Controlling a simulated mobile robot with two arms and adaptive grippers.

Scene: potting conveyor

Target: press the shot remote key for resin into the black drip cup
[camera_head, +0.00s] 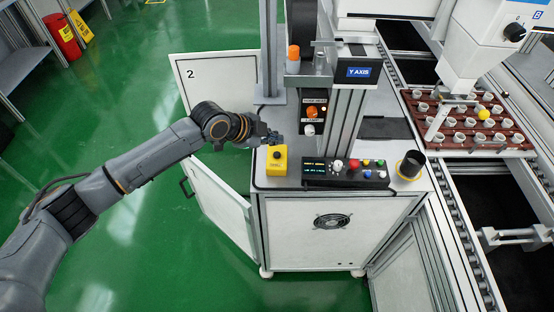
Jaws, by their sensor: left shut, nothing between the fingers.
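A small yellow box (276,165) with a dark round key on top, seemingly the shot remote, stands at the left edge of the white cabinet top. My left gripper (274,139) is shut and empty just behind the box; whether it touches the box I cannot tell. The black drip cup (411,164) stands in a yellow ring at the right front of the cabinet top. The dispensing head (474,45) hangs at the upper right, its nozzle over the brown tray and well away from the cup. Resin inside the cup cannot be made out. My right gripper is out of view.
The brown tray (471,153) holds several white cups on the conveyor. An open cabinet door (222,205) hangs below my left arm.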

